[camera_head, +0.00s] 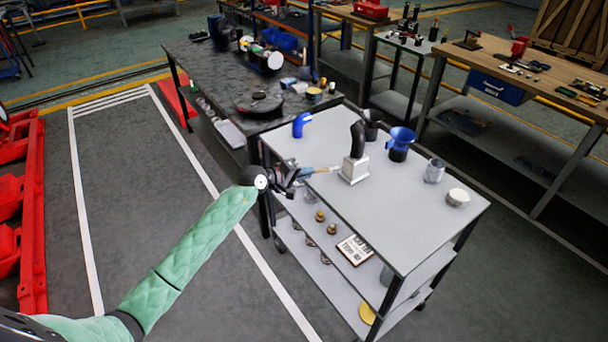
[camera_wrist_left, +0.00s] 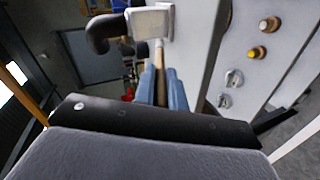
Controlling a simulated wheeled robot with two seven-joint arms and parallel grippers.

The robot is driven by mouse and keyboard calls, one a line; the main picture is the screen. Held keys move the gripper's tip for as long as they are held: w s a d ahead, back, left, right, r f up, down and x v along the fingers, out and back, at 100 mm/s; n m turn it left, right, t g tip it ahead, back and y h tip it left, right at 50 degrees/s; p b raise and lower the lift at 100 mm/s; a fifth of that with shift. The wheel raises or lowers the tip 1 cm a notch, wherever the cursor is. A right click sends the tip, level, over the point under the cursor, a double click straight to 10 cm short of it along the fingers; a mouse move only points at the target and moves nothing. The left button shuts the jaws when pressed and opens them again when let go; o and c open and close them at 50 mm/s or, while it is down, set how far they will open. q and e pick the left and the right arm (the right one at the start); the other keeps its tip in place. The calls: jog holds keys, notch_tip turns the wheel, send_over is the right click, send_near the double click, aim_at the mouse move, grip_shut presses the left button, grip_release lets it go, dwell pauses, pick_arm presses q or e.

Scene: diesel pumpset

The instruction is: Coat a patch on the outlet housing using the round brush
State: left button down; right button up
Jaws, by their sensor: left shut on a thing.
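The outlet housing, a pale grey block (camera_head: 354,170) with a black elbow pipe (camera_head: 357,139) on top, stands on the cart's white top. It also shows at the top of the left wrist view (camera_wrist_left: 151,22). My left gripper (camera_head: 306,172), with bluish fingers, is shut on the round brush (camera_head: 325,169), left of the housing. In the left wrist view, the brush's wooden handle (camera_wrist_left: 160,72) runs between the fingers toward the housing. Its tip is at or close to the housing's side; I cannot tell if they touch. No coated patch can be made out. My right gripper is not in view.
The cart top (camera_head: 410,228) also holds a blue elbow (camera_head: 303,123), a dark cup (camera_head: 372,126), a blue jug (camera_head: 400,143), a metal mug (camera_head: 434,171) and a white round container (camera_head: 458,197). Its front part is clear. A dark workbench (camera_head: 215,68) stands behind.

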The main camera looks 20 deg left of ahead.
pick_arm(q)
jog(key=shift+w+d, duration=0.3)
jog(key=shift+w, duration=0.05)
dwell(0.3)
jog(key=b, duration=0.5)
dwell(1.3)
